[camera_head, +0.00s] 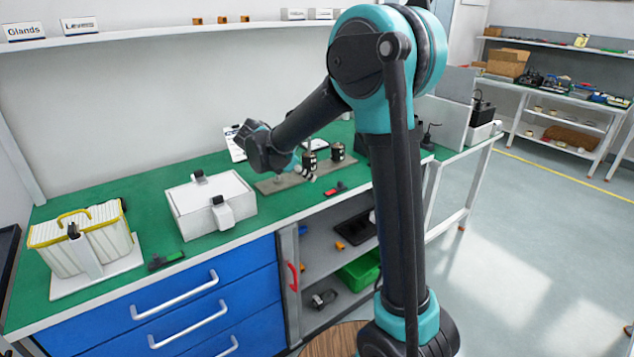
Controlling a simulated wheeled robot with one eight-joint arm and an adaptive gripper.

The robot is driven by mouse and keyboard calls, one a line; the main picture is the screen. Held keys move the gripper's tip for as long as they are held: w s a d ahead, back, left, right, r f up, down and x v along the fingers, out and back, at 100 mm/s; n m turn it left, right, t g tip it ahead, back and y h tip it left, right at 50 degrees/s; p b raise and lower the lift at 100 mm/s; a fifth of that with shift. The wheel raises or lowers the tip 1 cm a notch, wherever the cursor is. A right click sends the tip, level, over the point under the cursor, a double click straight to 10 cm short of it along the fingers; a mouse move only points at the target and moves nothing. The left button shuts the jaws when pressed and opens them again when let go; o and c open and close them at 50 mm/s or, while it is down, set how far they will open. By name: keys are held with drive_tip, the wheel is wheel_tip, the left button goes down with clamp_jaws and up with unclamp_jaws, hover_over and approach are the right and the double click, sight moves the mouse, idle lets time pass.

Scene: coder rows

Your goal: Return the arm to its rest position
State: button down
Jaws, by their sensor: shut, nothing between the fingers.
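My arm rises at the right of the middle, bends at a high teal elbow and reaches down and left over the green workbench (150,205). My gripper (306,175) is small in view beyond the dark wrist, above the bench. It is shut and appears empty. Its fingertips are hard to make out. Two dark cylindrical parts, one near the gripper (309,161) and one to its right (337,152), stand on a grey plate (270,185). I cannot tell whether the gripper touches the nearer one.
A white box (210,205) and a ribbed white container with a yellow handle (82,240) stand on the bench at left. A shelf (150,33) runs above. Blue drawers (170,310) and a green bin (360,270) are below. The floor at right is clear.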

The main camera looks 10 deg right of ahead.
drive_tip(key=shift+s+a+r, duration=0.2)
drive_tip(key=shift+a+r, duration=0.1)
drive_tip(key=shift+r, duration=0.1)
drive_tip(key=s+d+f+m+y, duration=0.2)
drive_tip(key=s+d+f+m, duration=0.2)
drive_tip(key=s+m, duration=0.4)
drive_tip(key=s+d+f+m+y, duration=0.3)
drive_tip(key=s+d+f+m, duration=0.1)
drive_tip(key=s+m, duration=0.4)
drive_tip(key=s+d+f+m+y, duration=0.2)
drive_tip(key=s+d+f+m, duration=0.2)
drive_tip(key=s+m, duration=0.4)
drive_tip(key=shift+s+d+f+y, duration=0.35)
drive_tip(key=shift+s+f, duration=0.35)
drive_tip(key=shift+s, duration=0.55)
drive_tip(key=shift+a, duration=0.1)
